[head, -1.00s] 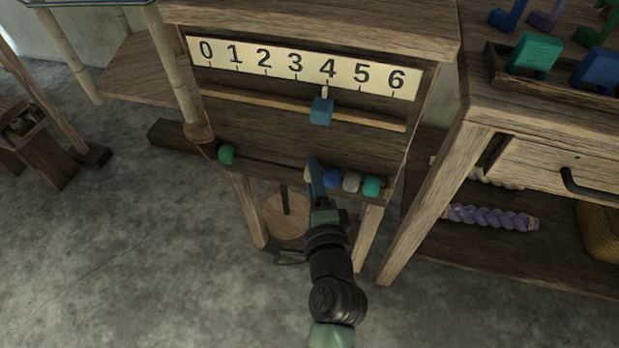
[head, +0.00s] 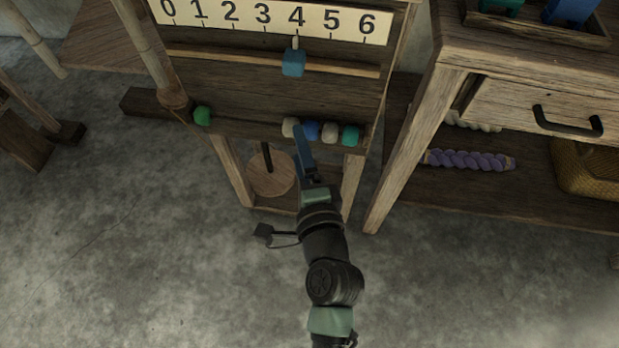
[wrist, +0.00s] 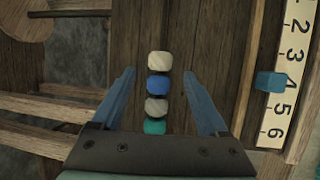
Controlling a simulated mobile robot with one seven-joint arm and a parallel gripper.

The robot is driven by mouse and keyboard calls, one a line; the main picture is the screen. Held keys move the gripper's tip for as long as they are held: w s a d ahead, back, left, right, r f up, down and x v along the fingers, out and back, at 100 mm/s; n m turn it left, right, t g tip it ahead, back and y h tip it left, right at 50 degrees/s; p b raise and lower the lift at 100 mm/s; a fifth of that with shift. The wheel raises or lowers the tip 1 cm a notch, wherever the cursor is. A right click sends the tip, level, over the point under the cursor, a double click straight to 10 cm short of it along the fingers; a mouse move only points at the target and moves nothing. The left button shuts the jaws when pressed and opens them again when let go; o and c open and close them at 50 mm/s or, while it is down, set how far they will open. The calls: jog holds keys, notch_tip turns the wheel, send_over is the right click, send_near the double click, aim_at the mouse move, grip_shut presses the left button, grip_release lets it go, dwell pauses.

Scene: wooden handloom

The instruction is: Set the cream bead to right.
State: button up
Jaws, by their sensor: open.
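The cream bead (head: 290,127) sits in the row along the lower rail of the wooden frame. To its right in the head view are a blue bead (head: 308,130), a greyish bead (head: 330,132) and a teal bead (head: 350,135). A green bead (head: 203,115) is alone at the left end, with a wide gap between. My gripper (head: 301,135) is open in front of the row. In the wrist view the cream bead (wrist: 160,64) is at the top of the row, between and slightly beyond my fingertips (wrist: 159,73). Neither finger visibly touches a bead.
Above is a number strip (head: 265,18) from 0 to 6, with a blue slider (head: 294,62) under the 4. A wooden table with a drawer (head: 545,112) stands close on the right. A round wooden disc (head: 270,175) is below the rail. Floor is open at left.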

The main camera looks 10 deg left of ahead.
jog(key=v, duration=0.8)
jog(key=shift+s, duration=0.1)
dwell(0.3)
